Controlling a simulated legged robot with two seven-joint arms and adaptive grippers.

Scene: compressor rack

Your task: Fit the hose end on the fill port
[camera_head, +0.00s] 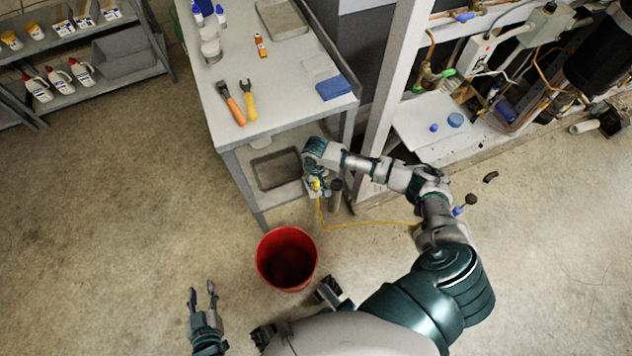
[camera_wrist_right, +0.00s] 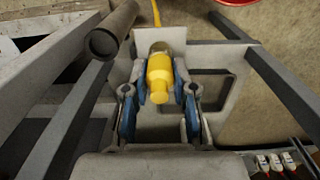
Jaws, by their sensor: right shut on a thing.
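My right gripper (camera_head: 316,190) is low beside the workbench's front right leg. In the right wrist view its blue-padded fingers (camera_wrist_right: 160,88) are shut on the yellow hose end (camera_wrist_right: 160,76), whose blunt tip points toward the camera. The thin yellow hose (camera_head: 365,225) runs right along the floor toward my right arm. My left gripper (camera_head: 203,299) is open and empty above the floor at lower left. I cannot clearly pick out the fill port; a green fitting (camera_head: 447,72) shows among the copper pipes of the compressor rack at upper right.
The workbench (camera_head: 290,85) holds pliers (camera_head: 235,108), an orange-handled tool and a blue cloth (camera_head: 333,87). A red bucket (camera_head: 287,257) stands on the floor. A grey tube (camera_wrist_right: 112,30) is close beside the gripper. A post (camera_head: 392,90) stands between bench and rack. Left floor is clear.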

